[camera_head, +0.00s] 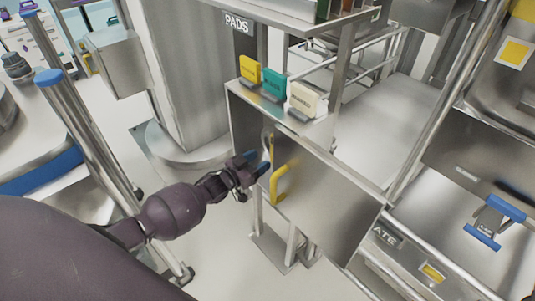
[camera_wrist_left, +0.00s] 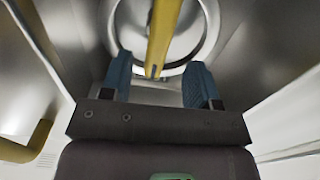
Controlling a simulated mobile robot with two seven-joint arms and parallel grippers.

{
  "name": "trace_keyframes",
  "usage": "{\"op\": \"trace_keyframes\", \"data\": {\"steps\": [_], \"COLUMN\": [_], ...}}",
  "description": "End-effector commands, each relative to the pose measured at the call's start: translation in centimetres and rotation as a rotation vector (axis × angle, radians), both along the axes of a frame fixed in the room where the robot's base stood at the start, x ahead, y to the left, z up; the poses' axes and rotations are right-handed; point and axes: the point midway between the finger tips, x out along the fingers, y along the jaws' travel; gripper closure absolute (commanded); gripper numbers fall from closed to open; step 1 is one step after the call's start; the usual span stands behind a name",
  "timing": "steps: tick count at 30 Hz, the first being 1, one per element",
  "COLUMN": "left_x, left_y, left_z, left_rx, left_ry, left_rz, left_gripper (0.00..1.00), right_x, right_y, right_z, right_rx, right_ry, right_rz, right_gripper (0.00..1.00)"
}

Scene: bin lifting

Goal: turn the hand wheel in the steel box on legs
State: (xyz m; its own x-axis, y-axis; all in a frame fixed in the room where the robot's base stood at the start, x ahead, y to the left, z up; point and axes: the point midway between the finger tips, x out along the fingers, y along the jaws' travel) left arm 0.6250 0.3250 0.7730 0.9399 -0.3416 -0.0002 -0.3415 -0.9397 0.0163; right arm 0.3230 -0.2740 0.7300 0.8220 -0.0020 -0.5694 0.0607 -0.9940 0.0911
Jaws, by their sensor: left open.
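The steel box on legs (camera_head: 325,205) stands in the middle of the head view, with a yellow handle (camera_head: 279,184) on its front panel. The hand wheel shows in the left wrist view as a pale steel ring (camera_wrist_left: 205,40) with a yellow bar (camera_wrist_left: 160,38) across it. In the head view it is mostly hidden; a thin yellow edge (camera_head: 271,146) shows there. My left gripper (camera_head: 258,162) is at the box's left side. In the left wrist view its blue fingertips (camera_wrist_left: 160,82) are apart, either side of the yellow bar's lower end. I cannot tell whether they touch it.
Yellow (camera_head: 250,69), teal (camera_head: 273,84) and cream (camera_head: 304,99) blocks stand on top of the box. A steel frame rail (camera_head: 450,95) runs close to the box's right. Open floor (camera_head: 215,235) lies below my forearm.

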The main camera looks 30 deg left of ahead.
Motion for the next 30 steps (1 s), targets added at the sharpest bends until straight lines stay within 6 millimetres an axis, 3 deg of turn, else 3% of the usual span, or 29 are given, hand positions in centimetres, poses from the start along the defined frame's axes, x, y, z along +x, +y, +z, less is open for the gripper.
{"op": "trace_keyframes", "data": {"steps": [3,9,27,30], "left_x": [-1.7,-3.1,-3.3,-4.1], "left_y": [0.7,1.1,1.2,0.8], "left_z": [0.1,0.1,0.0,-0.6], "left_rx": [0.001,0.000,-0.001,0.000], "left_ry": [0.000,-0.001,0.001,0.016], "left_rz": [0.000,0.000,0.000,0.008], "left_gripper": [0.45,0.45,0.45,0.45], "right_x": [-0.6,-0.7,-0.2,-0.2], "right_y": [-0.1,0.1,0.2,0.1], "right_z": [-0.1,0.0,0.3,0.3], "right_rx": [0.000,0.008,0.008,0.005], "right_ry": [0.011,0.010,0.000,0.001], "right_rz": [-0.005,-0.012,-0.009,-0.007], "right_gripper": [0.56,0.56,0.56,0.56]}}
